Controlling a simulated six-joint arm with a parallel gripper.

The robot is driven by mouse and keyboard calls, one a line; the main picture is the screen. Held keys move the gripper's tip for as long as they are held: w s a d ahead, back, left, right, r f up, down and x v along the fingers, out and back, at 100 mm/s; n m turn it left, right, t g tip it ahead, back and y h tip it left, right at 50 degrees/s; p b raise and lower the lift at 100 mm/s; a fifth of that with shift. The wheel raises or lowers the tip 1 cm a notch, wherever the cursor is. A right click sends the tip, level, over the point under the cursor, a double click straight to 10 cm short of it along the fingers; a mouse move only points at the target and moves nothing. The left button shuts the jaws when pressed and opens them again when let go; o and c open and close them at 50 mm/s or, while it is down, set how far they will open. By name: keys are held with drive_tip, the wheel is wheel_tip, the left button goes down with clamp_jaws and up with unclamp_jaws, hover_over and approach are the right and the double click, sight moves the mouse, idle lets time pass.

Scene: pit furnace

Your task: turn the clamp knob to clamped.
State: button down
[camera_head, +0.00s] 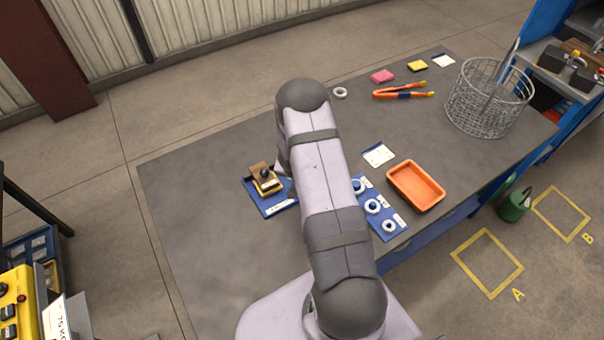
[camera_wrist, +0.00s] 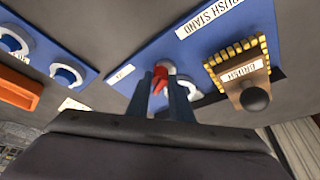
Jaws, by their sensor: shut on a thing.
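In the wrist view, my gripper (camera_wrist: 160,88) has its two fingers closed around a small red knob (camera_wrist: 159,76) on the blue brush stand (camera_wrist: 148,58). A white round part shows just behind and beside the knob. Small white labels sit near it, too small to read, so I cannot tell the knob's setting. A brush (camera_wrist: 236,75) with a wooden body, yellow bristle edge and dark round handle end lies on the stand beside the fingers. In the head view the stand (camera_head: 283,208) shows left of my arm, which hides the knob and my fingertips.
A blue plate (camera_head: 398,223) with white rings lies right of my arm, an orange tray (camera_head: 416,186) beyond it. A wire basket (camera_head: 488,97), orange tongs (camera_head: 403,94) and a white ring (camera_head: 341,92) stand farther back. The table's left part is clear.

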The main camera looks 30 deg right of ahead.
drive_tip(key=m, duration=0.2)
drive_tip(key=m+g+h, duration=0.1)
drive_tip(key=m, duration=0.1)
drive_tip(key=m+g, duration=0.1)
drive_tip(key=m, duration=0.1)
drive_tip(key=shift+w+a, duration=0.15)
drive_tip(key=shift+w, duration=0.1)
drive_tip(key=m+g+b, duration=0.1)
drive_tip(key=m, duration=0.2)
drive_tip(key=shift+w+f+m, duration=0.1)
drive_tip(key=shift+m, duration=0.2)
drive_tip(key=shift+m+g+b, duration=0.45)
drive_tip(key=shift+m+g, duration=0.15)
drive_tip(key=shift+m, duration=0.4)
drive_tip(key=c, duration=1.6)
unclamp_jaws()
drive_tip(key=b+v, duration=0.3)
drive_tip(key=v, duration=0.4)
drive_tip(key=shift+r, duration=0.25)
